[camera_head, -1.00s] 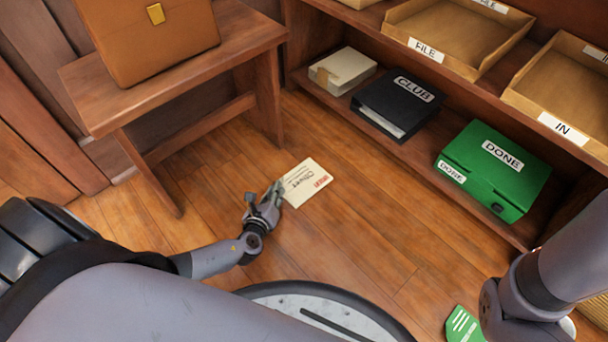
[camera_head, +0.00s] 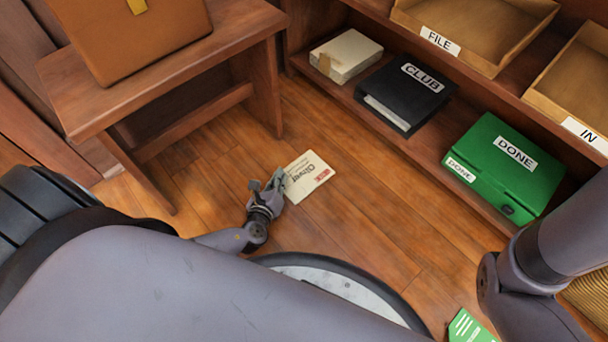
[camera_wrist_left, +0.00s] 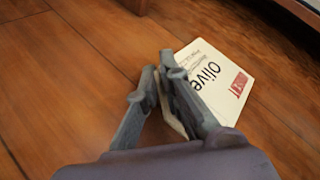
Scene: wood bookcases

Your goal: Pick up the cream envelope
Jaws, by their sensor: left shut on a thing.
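The cream envelope (camera_head: 311,177) has dark lettering and a red mark. It is at the floor between the bench and the bookcase; I cannot tell whether it is clear of the boards. My left gripper (camera_head: 277,181) is shut on its near left edge. In the left wrist view, the envelope (camera_wrist_left: 222,82) reaches out beyond the fingers (camera_wrist_left: 168,72), with part of it between them and partly hidden by them. Of my right arm only links show at the right; its gripper is out of view.
A wooden bench (camera_head: 185,62) with a brown case (camera_head: 135,35) stands at the left. The bookcase's low shelf (camera_head: 357,104) holds a cream box (camera_head: 346,57), a black CLUB box (camera_head: 405,92) and a green DONE box (camera_head: 505,165). A green card (camera_head: 468,328) lies lower right.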

